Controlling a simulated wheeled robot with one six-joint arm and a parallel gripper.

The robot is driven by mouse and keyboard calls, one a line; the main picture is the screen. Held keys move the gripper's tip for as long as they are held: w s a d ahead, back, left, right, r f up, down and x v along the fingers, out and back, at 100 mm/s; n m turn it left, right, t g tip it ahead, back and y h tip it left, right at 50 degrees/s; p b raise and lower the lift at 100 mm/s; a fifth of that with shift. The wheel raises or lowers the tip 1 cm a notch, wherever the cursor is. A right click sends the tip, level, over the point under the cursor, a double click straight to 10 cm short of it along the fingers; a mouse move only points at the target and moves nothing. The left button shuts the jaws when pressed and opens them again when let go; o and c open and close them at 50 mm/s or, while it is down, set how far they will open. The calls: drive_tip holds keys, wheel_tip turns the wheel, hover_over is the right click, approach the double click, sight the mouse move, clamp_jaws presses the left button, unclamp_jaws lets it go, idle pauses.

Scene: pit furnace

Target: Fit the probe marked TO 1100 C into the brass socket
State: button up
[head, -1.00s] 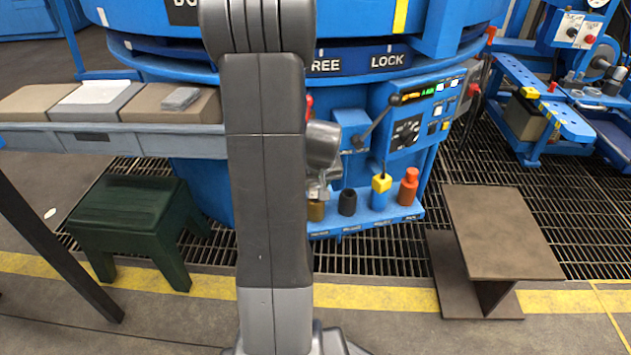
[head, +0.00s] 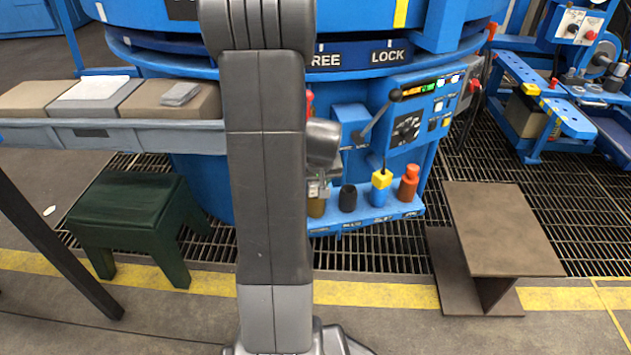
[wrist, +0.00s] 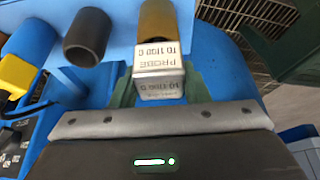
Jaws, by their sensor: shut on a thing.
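The white block head of the probe (wrist: 159,72), marked PROBE TO 1100 C, sits between the green fingers of my gripper (wrist: 157,88) in the wrist view. The brass socket (wrist: 158,17) is just beyond it, its near side covered by the probe head. I cannot tell whether the probe's tip is inside the socket. In the head view my gripper (head: 318,186) is right above the brass socket (head: 316,208), partly hidden by my arm.
On the same blue shelf are a black socket (head: 347,198), a blue socket with a yellow plug (head: 381,183) and an orange-red socket (head: 408,184). A lever (head: 378,120) stands above. A green stool (head: 130,220) is left, a brown steel beam (head: 500,230) right.

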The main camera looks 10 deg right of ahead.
drive_tip(key=shift+f+b, duration=0.6)
drive_tip(key=shift+f, duration=0.05)
idle(0.6)
drive_tip(key=o, duration=0.8)
drive_tip(key=shift+r, duration=0.1)
drive_tip(key=p+v, duration=0.7)
drive_tip(key=v, duration=0.4)
drive_tip(key=b+x, duration=0.5)
drive_tip(key=x, duration=0.4)
drive_tip(key=shift+b, duration=0.35)
